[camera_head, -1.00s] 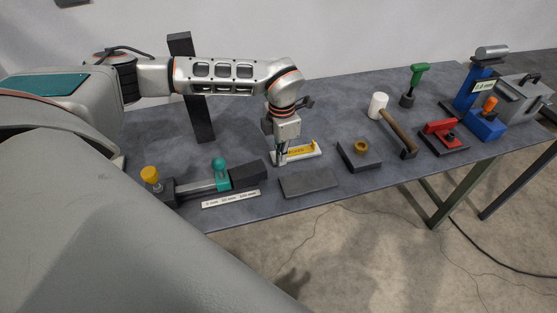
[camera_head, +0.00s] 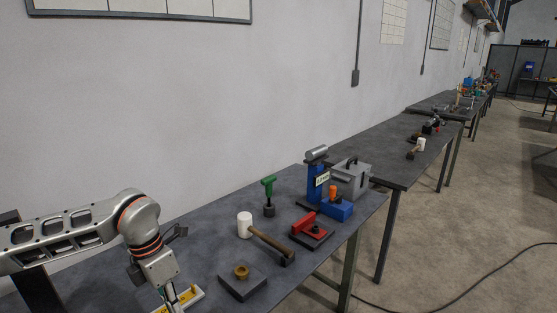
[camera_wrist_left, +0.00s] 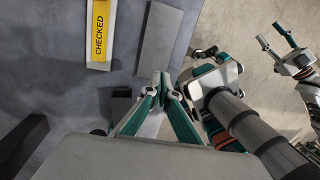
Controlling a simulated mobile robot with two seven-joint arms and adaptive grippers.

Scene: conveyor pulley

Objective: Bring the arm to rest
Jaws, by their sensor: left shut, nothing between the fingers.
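My left arm comes in at the lower left of the head view. Its gripper (camera_head: 172,306) points down at the bench by the white-and-yellow holder (camera_head: 188,296), its tips at the frame's lower edge. In the left wrist view the teal fingers of this gripper (camera_wrist_left: 163,84) are together and empty. The yellow strip marked CHECKED (camera_wrist_left: 99,30) lies to their upper left, apart from them. A flat grey plate (camera_wrist_left: 160,40) lies just beyond the tips. My right gripper (camera_wrist_left: 270,34) shows at the right of the wrist view, its two teal fingers apart and empty, over the floor.
On the bench (camera_head: 212,215) are a dark block with a brass ring (camera_head: 241,272), a white-headed mallet (camera_head: 262,238), a red clamp (camera_head: 312,229), a green-handled tool (camera_head: 269,195), a blue stand (camera_head: 317,185) and a grey box (camera_head: 351,178). Another bench (camera_head: 385,148) continues behind.

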